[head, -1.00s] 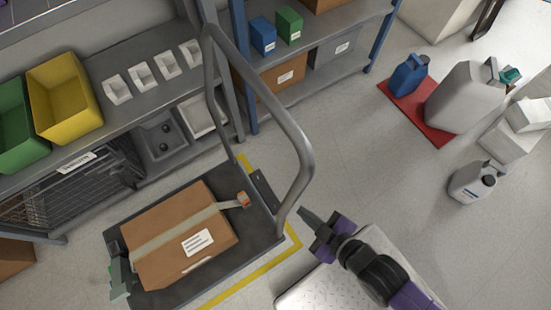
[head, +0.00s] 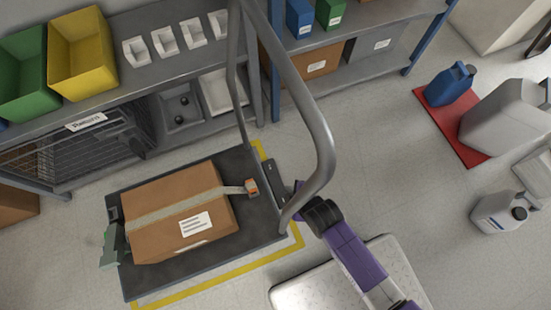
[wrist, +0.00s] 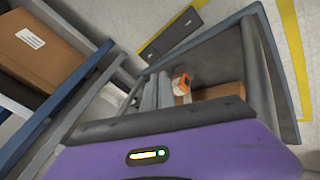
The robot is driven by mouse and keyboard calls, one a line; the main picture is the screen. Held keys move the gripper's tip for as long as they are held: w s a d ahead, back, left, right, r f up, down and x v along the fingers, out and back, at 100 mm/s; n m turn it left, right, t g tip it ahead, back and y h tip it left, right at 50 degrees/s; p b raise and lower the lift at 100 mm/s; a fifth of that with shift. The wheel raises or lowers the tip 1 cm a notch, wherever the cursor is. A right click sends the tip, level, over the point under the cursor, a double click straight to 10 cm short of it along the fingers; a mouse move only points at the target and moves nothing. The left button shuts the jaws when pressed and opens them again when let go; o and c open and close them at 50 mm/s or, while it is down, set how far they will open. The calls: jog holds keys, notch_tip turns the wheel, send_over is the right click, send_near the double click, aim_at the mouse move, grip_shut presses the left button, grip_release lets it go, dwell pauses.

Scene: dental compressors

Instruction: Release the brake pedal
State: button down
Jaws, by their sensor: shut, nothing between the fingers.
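The platform cart (head: 150,284) stands on the floor with its tall grey push handle (head: 318,135) at its right end. A dark flat plate that looks like the brake pedal (head: 274,184) sticks out beyond that end, low near the floor. It also shows in the wrist view (wrist: 170,38). My gripper (head: 297,190) is just right of the pedal, beside the handle's lower leg, and is shut and empty. The handle partly hides its fingertips. I cannot tell whether they touch the pedal.
A strapped brown box (head: 190,210) with an orange buckle (head: 251,188) lies on the cart. Yellow tape (head: 215,275) marks the floor around it. Shelving (head: 150,75) with bins stands behind. Jugs (head: 499,212) and a red mat (head: 450,125) are at right, with clear floor between.

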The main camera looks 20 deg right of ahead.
jog(key=w+f+n+g, duration=0.3)
jog(key=w+n, duration=0.2)
jog(key=w, duration=0.5)
jog(key=shift+w+n+g+h, duration=0.4)
jog(key=shift+f, duration=0.1)
